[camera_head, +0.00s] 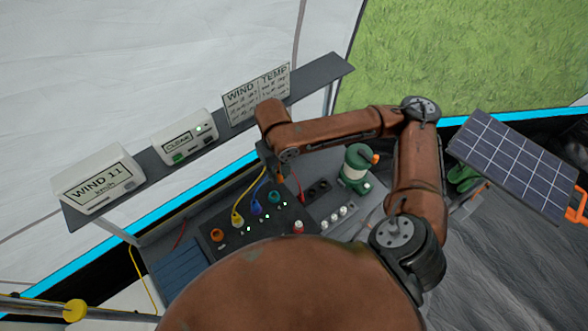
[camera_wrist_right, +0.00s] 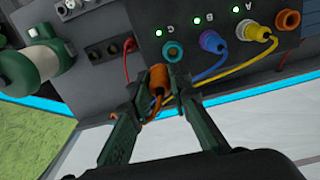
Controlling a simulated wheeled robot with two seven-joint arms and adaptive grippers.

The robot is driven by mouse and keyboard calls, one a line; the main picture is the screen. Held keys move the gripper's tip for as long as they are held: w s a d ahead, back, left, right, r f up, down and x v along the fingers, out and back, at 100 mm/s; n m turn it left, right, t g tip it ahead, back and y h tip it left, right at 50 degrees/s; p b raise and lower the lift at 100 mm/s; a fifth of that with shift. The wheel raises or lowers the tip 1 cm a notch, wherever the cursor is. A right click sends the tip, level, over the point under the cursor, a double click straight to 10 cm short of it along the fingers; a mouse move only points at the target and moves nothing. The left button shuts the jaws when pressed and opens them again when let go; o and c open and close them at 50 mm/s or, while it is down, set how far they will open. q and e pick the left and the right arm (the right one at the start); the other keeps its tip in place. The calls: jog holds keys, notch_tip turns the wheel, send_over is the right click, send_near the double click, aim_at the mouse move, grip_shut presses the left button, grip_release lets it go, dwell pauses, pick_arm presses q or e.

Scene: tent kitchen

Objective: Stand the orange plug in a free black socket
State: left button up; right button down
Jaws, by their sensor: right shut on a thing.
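My right gripper (camera_wrist_right: 160,90) is shut on the orange plug (camera_wrist_right: 157,78), which sits between its green fingertips in the wrist view. An orange lead loops below the plug. Black sockets (camera_wrist_right: 96,55) are in a dark block to the left of the plug in the wrist view; a red lead (camera_wrist_right: 129,46) runs to the block's right end. The black sockets (camera_head: 311,192) also show in the head view, right of my right gripper (camera_head: 276,178). The plug is hard to make out there, behind the arm. My left gripper is not in view.
The panel (camera_head: 203,251) carries an orange socket (camera_head: 217,235), a yellow plug (camera_head: 237,222), a blue plug (camera_head: 257,210) and a teal socket (camera_head: 274,197). A green and white canister (camera_head: 354,170) stands right of the black sockets. A shelf (camera_head: 322,79) with white boxes runs behind.

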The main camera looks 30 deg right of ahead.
jog(key=d+f+n, duration=0.4)
jog(key=f+n, duration=0.1)
jog(key=f, duration=0.1)
jog(key=d+f+n, duration=0.5)
jog(key=f+n, duration=0.1)
jog(key=f, duration=0.1)
jog(key=d+f+n, duration=0.5)
jog(key=f, duration=0.1)
jog(key=shift+s+f+n, duration=0.3)
jog(key=shift+f, duration=0.05)
jog(key=shift+r+p, duration=0.1)
jog(key=shift+p, duration=0.2)
jog(key=shift+p, duration=0.35)
dwell(0.8)
jog(key=shift+p, duration=0.55)
dwell(0.5)
jog(key=shift+p, duration=0.5)
